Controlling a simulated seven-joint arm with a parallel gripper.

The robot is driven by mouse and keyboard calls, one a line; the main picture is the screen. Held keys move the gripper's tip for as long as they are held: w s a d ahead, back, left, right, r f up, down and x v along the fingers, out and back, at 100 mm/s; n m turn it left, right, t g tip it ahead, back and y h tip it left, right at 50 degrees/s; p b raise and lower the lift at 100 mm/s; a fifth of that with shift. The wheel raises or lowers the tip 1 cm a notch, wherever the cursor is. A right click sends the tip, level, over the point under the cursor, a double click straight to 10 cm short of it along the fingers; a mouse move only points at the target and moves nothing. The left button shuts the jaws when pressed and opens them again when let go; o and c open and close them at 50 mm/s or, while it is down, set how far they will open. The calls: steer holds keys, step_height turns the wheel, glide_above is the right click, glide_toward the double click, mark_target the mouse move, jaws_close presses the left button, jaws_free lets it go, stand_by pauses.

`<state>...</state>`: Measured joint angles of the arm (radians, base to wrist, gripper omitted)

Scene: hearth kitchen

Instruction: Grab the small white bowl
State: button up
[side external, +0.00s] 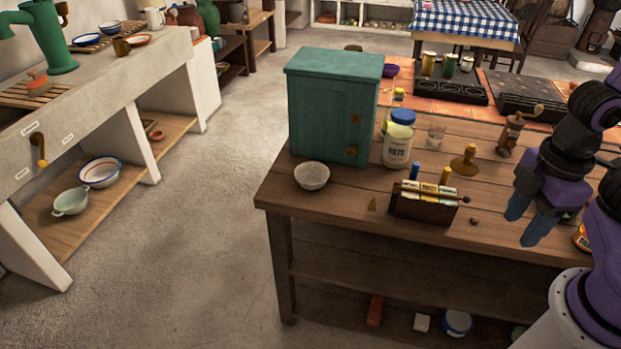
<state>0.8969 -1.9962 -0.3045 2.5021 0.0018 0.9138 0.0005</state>
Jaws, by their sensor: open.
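The small white bowl (312,177) stands upright near the left end of the wooden table, close to its front edge and in front of the green cabinet. It looks empty. My gripper (523,229) is at the right side of the table, pointing down with its two blue fingers apart. Nothing shows between the fingers. It is well to the right of the bowl and apart from it.
The green cabinet (329,104) stands right behind the bowl. Between bowl and gripper are a dark box of packets (424,207), a blue-lidded jar (399,139) and a wooden stamp-like tool (464,160). A grinder (509,133) and glass (436,135) stand farther back.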

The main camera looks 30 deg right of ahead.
steer(key=shift+c, duration=0.3)
steer(key=w+a+f+n+t+h, duration=0.2)
steer(key=w+n, duration=0.2)
steer(key=w, duration=0.4)
steer(key=w+a+f+n+t+h, duration=0.2)
steer(key=w+n+t+h, duration=0.1)
steer(key=w, duration=0.4)
steer(key=w+a+f+n+t+h, duration=0.2)
steer(key=w+n, duration=0.2)
steer(key=w, duration=0.4)
steer(key=n+t+y, duration=0.3)
steer(key=n+t, duration=0.3)
steer(key=n, duration=0.6)
glide_toward(296, 175)
steer(key=x, duration=0.3)
steer(key=shift+d, duration=0.35)
steer(key=shift+a+x, duration=0.15)
steer(key=shift+x, duration=1.15)
steer(key=shift+a+x, duration=0.15)
steer(key=shift+x, duration=1.15)
